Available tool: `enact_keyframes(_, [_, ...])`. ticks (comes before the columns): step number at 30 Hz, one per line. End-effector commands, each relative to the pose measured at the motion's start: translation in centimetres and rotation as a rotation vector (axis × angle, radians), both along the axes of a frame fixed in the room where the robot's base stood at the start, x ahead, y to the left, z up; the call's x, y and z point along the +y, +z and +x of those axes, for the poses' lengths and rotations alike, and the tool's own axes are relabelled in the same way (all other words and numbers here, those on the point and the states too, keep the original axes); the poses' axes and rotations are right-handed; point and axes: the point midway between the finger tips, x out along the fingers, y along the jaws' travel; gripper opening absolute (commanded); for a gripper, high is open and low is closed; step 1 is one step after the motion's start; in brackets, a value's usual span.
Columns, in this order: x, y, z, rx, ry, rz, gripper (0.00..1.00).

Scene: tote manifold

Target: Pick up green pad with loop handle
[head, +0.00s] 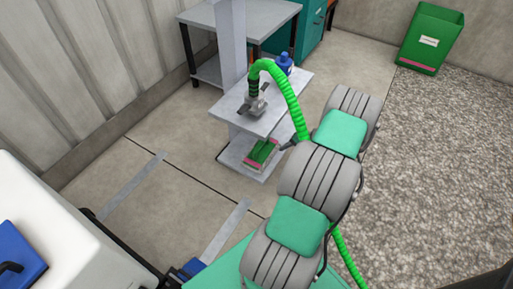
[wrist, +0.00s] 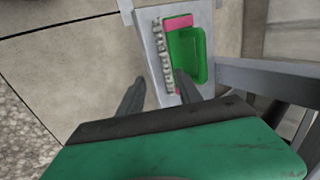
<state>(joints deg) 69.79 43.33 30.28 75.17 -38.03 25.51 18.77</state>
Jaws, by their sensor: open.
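The green pad (wrist: 198,52) lies on the pale lower shelf (wrist: 147,30) of a small stand. It has a raised green loop, pink strips at its edges and a grey-white bristly strip along its left side. In the head view the pad (head: 262,152) shows small on the lower shelf, below the upper shelf. My gripper (wrist: 158,77) is open and empty, its two dark fingers pointing toward the pad. The right finger overlaps the pad's lower part in the wrist view. I see no contact. In the head view my gripper is mostly hidden by my arm.
The stand's upper shelf (head: 285,105) overhangs the pad and carries a blue bottle (head: 284,63) and a grey fitting (head: 252,106). A grey table (head: 245,18) stands behind. A green bin (head: 430,38) is at the back right. Floor left of the stand is mostly clear.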

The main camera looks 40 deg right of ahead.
Motion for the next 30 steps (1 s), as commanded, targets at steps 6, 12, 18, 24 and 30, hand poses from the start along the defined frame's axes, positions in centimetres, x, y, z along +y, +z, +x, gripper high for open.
enact_keyframes(6, [1.2,-0.3,4.2,0.0,-0.007,-0.003,0.42])
enact_keyframes(12, [2.0,-0.1,6.8,-0.001,-0.012,-0.002,0.42])
enact_keyframes(18, [3.4,-0.3,10.2,-0.001,-0.005,-0.002,0.42])
enact_keyframes(24, [4.0,-2.5,11.8,0.001,-0.008,-0.001,0.42])
enact_keyframes(30, [4.0,-2.5,11.9,-0.001,-0.008,-0.002,0.42])
